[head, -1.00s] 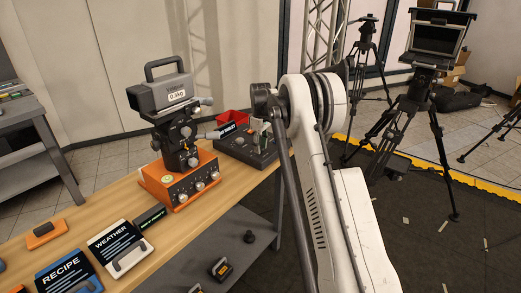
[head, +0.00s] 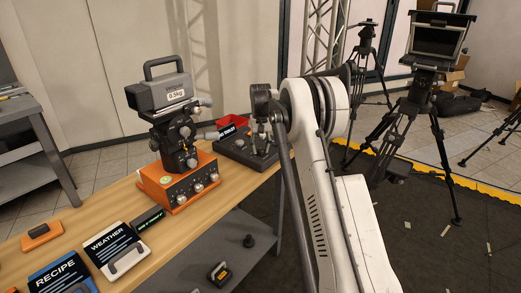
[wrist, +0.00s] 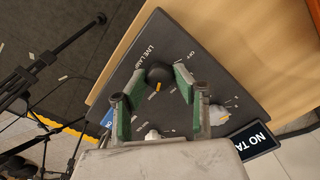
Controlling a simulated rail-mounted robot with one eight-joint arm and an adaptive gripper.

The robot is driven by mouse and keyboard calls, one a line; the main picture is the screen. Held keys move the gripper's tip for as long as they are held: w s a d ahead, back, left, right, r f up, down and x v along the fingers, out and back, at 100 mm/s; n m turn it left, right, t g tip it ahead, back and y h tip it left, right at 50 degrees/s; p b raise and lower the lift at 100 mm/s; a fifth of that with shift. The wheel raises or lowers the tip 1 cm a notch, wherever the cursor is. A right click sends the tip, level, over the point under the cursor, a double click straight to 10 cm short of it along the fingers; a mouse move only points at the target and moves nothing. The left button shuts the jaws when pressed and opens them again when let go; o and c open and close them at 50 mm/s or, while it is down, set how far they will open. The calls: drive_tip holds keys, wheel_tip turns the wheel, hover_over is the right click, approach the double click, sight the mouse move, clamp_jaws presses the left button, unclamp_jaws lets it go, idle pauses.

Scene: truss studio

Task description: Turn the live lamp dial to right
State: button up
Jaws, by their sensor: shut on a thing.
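The live lamp dial (wrist: 158,72) is a round black knob with an orange pointer mark. It sits on a dark control panel (wrist: 225,80), beside the "LIVE LAMP" lettering in the wrist view. My gripper (wrist: 160,78) has its green-padded fingers on both sides of the dial and is shut on it. The pointer mark faces toward my gripper's palm. In the head view the panel (head: 232,149) stands at the far end of the wooden table, with my gripper (head: 264,150) down at its right part. The dial is hidden there.
A red bin (head: 235,122) stands behind the panel. Another knob (wrist: 218,115) and a "NO TA..." sign (wrist: 252,141) are close to my gripper's right side.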

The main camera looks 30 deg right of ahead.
sight(261, 149)
drive_tip(key=shift+m, duration=0.5)
drive_tip(key=o, duration=1.1)
drive_tip(key=shift+o, duration=0.2)
drive_tip(key=shift+r, duration=0.1)
wheel_tip(261, 149, up, 12)
